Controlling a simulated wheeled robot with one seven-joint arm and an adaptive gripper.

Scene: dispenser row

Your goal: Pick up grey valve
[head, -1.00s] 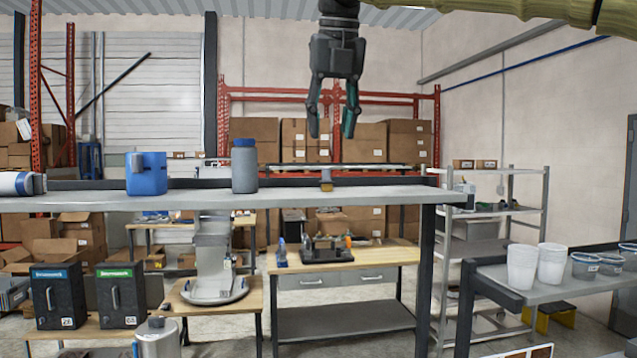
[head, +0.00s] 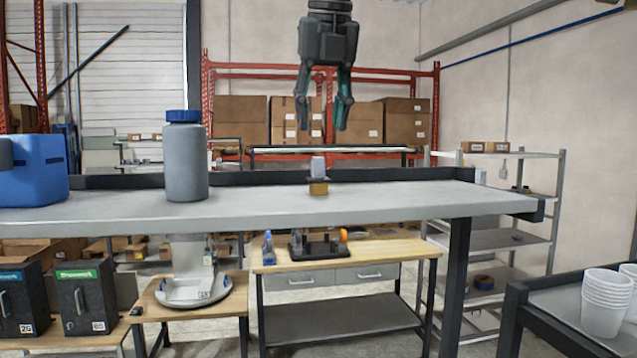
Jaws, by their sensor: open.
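The small grey valve (head: 318,167), with a yellow-brown lower part (head: 318,188), stands upright on the long grey shelf (head: 400,200), right of its middle. My gripper (head: 325,128) hangs from above, pointing down, with its two fingers apart and nothing between them. In the head view its fingertips appear just above the valve, with a gap between them. How far apart they are in depth I cannot tell.
A grey bottle with a blue cap (head: 185,160) and a blue container (head: 35,170) stand on the shelf to the left. A dark raised edge (head: 260,177) runs along its back. White cups (head: 606,302) stand on a lower right surface. The shelf right of the valve is clear.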

